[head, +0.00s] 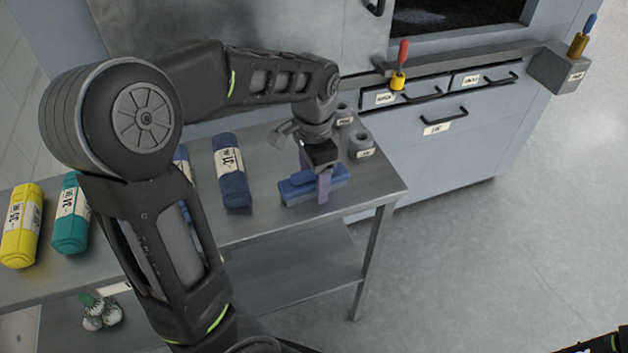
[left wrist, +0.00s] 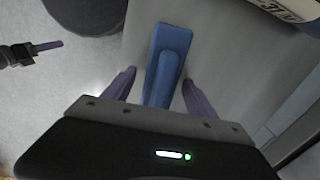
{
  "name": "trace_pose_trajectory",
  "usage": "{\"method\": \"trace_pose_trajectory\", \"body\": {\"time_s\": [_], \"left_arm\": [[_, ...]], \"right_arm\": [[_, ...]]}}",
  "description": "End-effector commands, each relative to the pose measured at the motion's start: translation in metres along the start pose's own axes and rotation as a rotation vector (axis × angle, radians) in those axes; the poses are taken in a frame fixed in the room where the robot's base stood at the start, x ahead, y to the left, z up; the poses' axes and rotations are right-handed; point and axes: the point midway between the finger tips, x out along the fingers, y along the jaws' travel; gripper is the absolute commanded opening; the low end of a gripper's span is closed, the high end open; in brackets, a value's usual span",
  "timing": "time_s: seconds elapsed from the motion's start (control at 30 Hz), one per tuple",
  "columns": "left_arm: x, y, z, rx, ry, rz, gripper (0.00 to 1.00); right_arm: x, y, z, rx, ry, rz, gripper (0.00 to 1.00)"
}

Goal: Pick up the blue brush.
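The blue brush (head: 298,190) lies on the steel table near its right end. In the left wrist view the brush (left wrist: 172,42) shows as a flat blue block with a raised handle. My left gripper (head: 323,188) is right above it, pointing down, with its purple fingers at the brush. In the left wrist view the left gripper (left wrist: 159,80) is open, one finger on each side of the handle, with gaps visible. My right gripper (left wrist: 42,48) shows small at the left of that view, well away from the brush; its opening is unclear.
A dark blue rolled towel (head: 232,172) lies left of the brush. Teal (head: 71,213) and yellow (head: 22,225) rolls lie farther left. Small grey holders (head: 361,146) stand behind the brush, close to the grey cabinet (head: 440,150). The floor at right is clear.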

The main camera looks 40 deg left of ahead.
Motion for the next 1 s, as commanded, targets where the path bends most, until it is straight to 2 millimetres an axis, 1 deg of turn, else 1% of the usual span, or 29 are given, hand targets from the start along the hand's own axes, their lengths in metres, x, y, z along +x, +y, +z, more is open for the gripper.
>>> {"method": "trace_pose_trajectory", "body": {"time_s": [0.03,0.07,0.77,0.8,1.0], "left_arm": [[-0.0001,0.0000,0.0000,0.000,0.000,0.000,0.61],[-0.0001,0.0000,0.0000,0.000,0.000,0.000,0.59],[0.0000,0.0001,0.0000,0.000,0.000,0.000,0.02],[0.0000,0.0001,0.0000,0.000,0.000,0.000,0.00],[-0.0002,0.0000,-0.0001,0.000,0.000,0.000,0.00]], "right_arm": [[0.0000,0.0000,0.0000,0.000,0.000,0.000,0.36],[0.0000,0.0000,0.0000,0.000,0.000,0.000,0.36],[0.0000,0.0000,0.0000,0.000,0.000,0.000,0.36],[0.0000,0.0000,0.0000,0.000,0.000,0.000,0.36],[0.0000,0.0000,0.0000,0.000,0.000,0.000,0.36]]}}
